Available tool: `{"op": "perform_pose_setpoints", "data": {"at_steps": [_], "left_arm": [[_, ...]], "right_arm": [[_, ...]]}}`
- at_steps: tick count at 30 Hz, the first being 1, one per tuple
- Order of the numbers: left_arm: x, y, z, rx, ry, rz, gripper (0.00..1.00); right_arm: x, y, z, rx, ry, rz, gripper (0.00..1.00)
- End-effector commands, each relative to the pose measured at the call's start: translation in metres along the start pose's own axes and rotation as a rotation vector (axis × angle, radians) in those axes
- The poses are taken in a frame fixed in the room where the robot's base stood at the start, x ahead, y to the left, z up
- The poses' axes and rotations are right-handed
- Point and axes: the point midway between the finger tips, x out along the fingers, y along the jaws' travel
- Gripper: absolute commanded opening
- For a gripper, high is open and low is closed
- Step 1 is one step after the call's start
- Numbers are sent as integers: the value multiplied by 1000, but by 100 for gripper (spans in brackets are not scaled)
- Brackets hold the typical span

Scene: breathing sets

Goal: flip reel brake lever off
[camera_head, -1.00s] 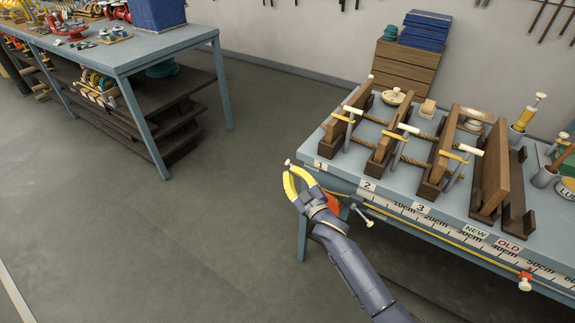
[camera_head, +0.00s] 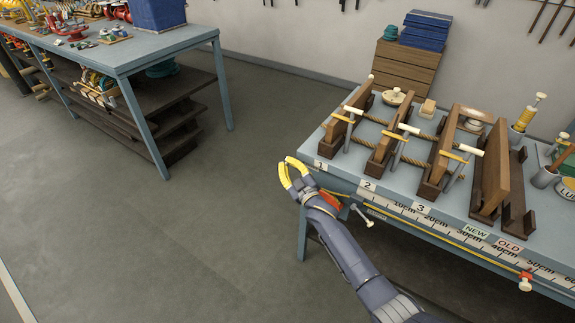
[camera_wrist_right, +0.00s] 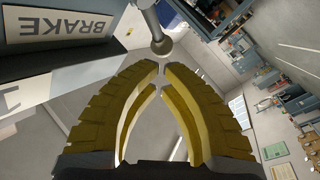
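The brake lever shows in the right wrist view as a metal rod with a round knob (camera_wrist_right: 160,45), just beyond my fingertips. A BRAKE label (camera_wrist_right: 62,25) is beside it at the upper left, upside down in that view. My right gripper (camera_head: 286,163) is at the left end of the bench, by its corner. Its yellow fingers (camera_wrist_right: 162,70) nearly meet at the tips, with only a thin gap and nothing visible between them. In the head view I cannot make out the lever behind the fingers. My left gripper is not in view.
The blue bench (camera_head: 390,185) carries wooden stands with ropes and clamps (camera_head: 400,140). A red part (camera_head: 331,201) and a white-knobbed rod (camera_head: 364,214) sit at its front edge, close to my right wrist. A second bench (camera_head: 140,50) stands at left. The floor between is clear.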

Motion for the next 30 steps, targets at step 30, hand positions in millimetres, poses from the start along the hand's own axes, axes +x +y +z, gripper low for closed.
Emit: {"op": "perform_pose_setpoints", "data": {"at_steps": [30], "left_arm": [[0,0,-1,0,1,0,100]], "right_arm": [[9,-11,7,0,0,0,0]]}}
